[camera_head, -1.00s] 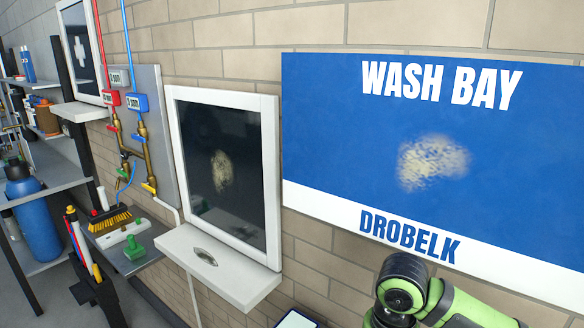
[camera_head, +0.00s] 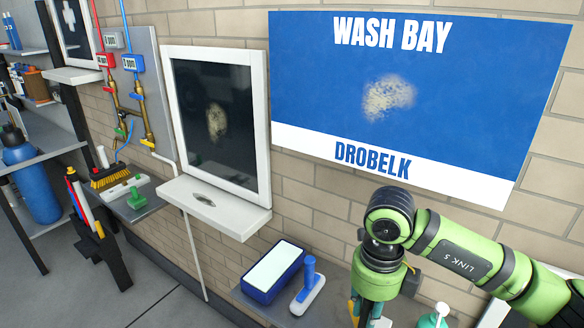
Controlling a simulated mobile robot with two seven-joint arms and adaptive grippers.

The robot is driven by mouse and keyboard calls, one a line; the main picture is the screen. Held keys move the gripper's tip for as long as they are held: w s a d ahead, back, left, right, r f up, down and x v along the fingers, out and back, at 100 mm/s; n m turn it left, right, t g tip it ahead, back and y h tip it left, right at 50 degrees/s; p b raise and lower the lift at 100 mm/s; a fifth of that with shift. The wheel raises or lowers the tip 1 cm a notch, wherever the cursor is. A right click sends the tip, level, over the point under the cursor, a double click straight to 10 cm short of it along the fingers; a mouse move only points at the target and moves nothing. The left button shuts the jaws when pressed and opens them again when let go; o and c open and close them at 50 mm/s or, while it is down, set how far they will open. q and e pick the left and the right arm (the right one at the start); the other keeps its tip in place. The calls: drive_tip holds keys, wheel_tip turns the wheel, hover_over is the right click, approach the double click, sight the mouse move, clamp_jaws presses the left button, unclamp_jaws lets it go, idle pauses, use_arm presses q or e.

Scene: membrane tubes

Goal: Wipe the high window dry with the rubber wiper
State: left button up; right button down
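A white-framed window (camera_head: 262,140) with dark glass hangs on the brick wall, left of centre. A pale yellowish smudge (camera_head: 217,122) shows on its glass. A second white-framed window (camera_head: 84,32) with a white cross-like shape is at the top left; I cannot tell which window is the high one. A tool with a blue upright handle and a pale flat base (camera_head: 307,288) stands on the lower counter; I cannot tell if it is the rubber wiper. A green-handled tool (camera_head: 135,198) lies on the left shelf.
The WASH BAY sign (camera_head: 320,90) also carries a smudge. A blue tray with a white top (camera_head: 272,272) is beside the blue-handled tool. A brush (camera_head: 108,178), pipes with valves (camera_head: 147,120) and a black tool holder (camera_head: 100,250) are left. The window sill (camera_head: 215,206) juts out.

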drive_tip(key=w+d+r+n, duration=0.15)
drive_tip(key=r+n, duration=0.45)
drive_tip(key=n, duration=0.9)
drive_tip(key=d+r+n, duration=0.3)
drive_tip(key=r+n, duration=0.4)
drive_tip(key=n, duration=0.7)
use_arm(q)
drive_tip(key=shift+s, duration=1.05)
use_arm(e)
drive_tip(key=s+f, duration=0.7)
drive_tip(key=f, duration=0.6)
drive_tip(key=shift+f, duration=0.25)
